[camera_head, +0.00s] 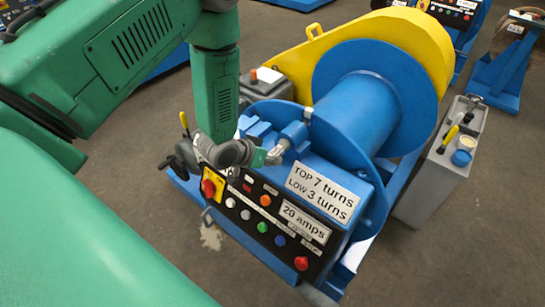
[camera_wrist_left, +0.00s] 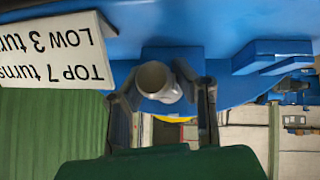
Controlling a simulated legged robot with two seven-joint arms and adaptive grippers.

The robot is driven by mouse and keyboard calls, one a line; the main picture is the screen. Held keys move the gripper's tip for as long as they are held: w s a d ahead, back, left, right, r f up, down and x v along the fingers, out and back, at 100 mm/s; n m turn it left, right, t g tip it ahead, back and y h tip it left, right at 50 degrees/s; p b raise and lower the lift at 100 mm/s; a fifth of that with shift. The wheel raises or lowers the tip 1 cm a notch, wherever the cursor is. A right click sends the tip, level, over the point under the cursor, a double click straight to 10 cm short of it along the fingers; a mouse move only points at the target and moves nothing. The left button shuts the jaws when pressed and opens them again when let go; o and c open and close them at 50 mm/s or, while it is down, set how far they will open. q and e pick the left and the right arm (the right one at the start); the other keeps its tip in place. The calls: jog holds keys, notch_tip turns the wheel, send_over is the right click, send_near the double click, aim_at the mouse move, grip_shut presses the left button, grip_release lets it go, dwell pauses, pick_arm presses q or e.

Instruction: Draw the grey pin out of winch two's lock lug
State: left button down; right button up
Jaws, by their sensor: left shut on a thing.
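The winch (camera_head: 365,105) has a blue drum, a yellow guard and a sloped control panel. The grey pin (camera_wrist_left: 158,82) shows end-on in the left wrist view as a round grey end against the blue lug. In the head view the blue lock lug (camera_head: 295,132) stands above the white label. My left gripper (camera_head: 274,152) is at the lug, shut on the grey pin, with a finger on each side of it. The gripper hides most of the pin in the head view, and I cannot tell how deep it sits. My right gripper is not in view.
The panel (camera_head: 265,220) with coloured buttons, a red knob (camera_head: 208,187) and labels lies just below my gripper. A grey box (camera_head: 440,160) with a yellow lever stands at the right. Other blue winch frames stand behind. Open floor (camera_head: 130,220) lies left of the winch.

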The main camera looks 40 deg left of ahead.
pick_arm(q)
jog(key=shift+s+a+f, duration=0.1)
jog(key=shift+s+a, duration=0.4)
jog(key=shift+s, duration=0.15)
jog(key=shift+s+d+p, duration=0.2)
jog(key=shift+s+p, duration=0.25)
jog(key=shift+s, duration=0.85)
jog(key=s+a+p, duration=0.1)
jog(key=s, duration=1.3)
jog(key=shift+s+a, duration=0.15)
jog(key=shift+a, duration=0.05)
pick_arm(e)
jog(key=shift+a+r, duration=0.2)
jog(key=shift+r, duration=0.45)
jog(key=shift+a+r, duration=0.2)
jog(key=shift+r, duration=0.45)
